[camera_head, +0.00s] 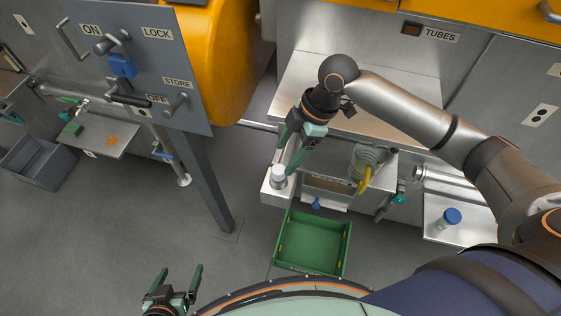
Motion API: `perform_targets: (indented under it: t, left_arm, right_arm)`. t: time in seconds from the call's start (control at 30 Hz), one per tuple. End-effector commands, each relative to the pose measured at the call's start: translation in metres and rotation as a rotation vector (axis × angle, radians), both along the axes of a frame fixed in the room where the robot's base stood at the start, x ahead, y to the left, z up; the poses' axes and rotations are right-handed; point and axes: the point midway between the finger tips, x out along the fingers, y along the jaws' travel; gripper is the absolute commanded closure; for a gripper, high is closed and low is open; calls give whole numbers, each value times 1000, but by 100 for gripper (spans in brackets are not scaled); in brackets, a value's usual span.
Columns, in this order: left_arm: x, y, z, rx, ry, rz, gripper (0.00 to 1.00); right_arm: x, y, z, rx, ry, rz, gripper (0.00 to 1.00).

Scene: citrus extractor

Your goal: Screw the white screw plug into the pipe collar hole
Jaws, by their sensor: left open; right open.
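A pale, whitish cylinder (278,174), which looks like the screw plug, stands upright on a small light ledge (274,192) in the middle of the head view. My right gripper (286,159) is open and points down just above and beside it. I cannot tell whether a finger touches it. My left gripper (181,268) is open and empty at the lower left, over the floor and far from the cylinder. A metal pipe end (420,173) with a ring shows on the right. I cannot tell whether this is the pipe collar, and no hole is clearly visible.
A green crate (314,272) stands on the floor below the ledge. A grey fitting with a yellow hose (364,180) sits right of my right gripper. A blue-capped jar (451,217) stands on the right shelf. A lever panel (140,62) on a post fills the upper left.

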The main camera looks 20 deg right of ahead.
Motion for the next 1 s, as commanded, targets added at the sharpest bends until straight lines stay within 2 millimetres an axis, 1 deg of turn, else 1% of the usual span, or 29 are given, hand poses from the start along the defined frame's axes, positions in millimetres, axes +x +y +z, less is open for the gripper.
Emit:
perform_targets:
  t: [0.03, 0.2, 0.3, 0.4, 0.57, 1.0]
  left_arm:
    - [0, 0, -1, 0, 0, 0, 4]
    - [0, 0, -1, 0, 0, 0, 4]
    - [0, 0, -1, 0, 0, 0, 4]
    - [0, 0, -2, 0, 0, 0, 4]
    - [0, 0, -2, 0, 0, 0, 4]
    - [0, 0, -2, 0, 0, 0, 4]
  right_arm:
    - [1, -5, 11, 0, -5, -1, 25]
    - [0, -18, 42, 0, -4, -1, 25]
    - [-1, -23, 54, 0, -2, -1, 25]
    - [-1, -26, 61, -1, -1, 0, 25]
    - [-2, -27, 65, 0, 1, 0, 25]
    - [-2, -27, 64, 0, 1, 0, 25]
